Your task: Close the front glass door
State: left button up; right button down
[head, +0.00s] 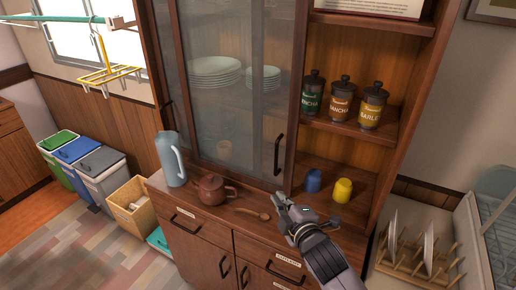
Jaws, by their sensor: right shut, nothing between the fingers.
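The front glass door (262,112) is a wood-framed sliding panel on the tall wooden cabinet. It stands over the left and middle of the opening, and the right section is uncovered. Its dark handle (279,155) is on the right-hand frame. Another glass panel shows at its left, partly overlapped. My right gripper (284,204) is shut and empty, low in front of the cabinet, below the handle and apart from it. My left gripper is not in view.
The cabinet's ledge holds a blue-grey pitcher (172,158), a brown teapot (211,189) and a wooden spoon (252,213). Blue (313,181) and yellow (342,190) cups stand in the uncovered section, below labelled jars (340,99). A dish rack (415,262) is at right.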

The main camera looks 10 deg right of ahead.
jog(key=w+a+r+n+t+y, duration=0.2)
jog(key=w+a+r+n, duration=0.15)
jog(key=r, duration=0.55)
jog(key=w+d+p, duration=0.1)
jog(key=w+p, duration=0.4)
jog(key=w, duration=0.2)
jog(key=shift+d+f+n, duration=0.25)
jog(key=shift+d+n, duration=0.05)
jog(key=shift+n, duration=0.05)
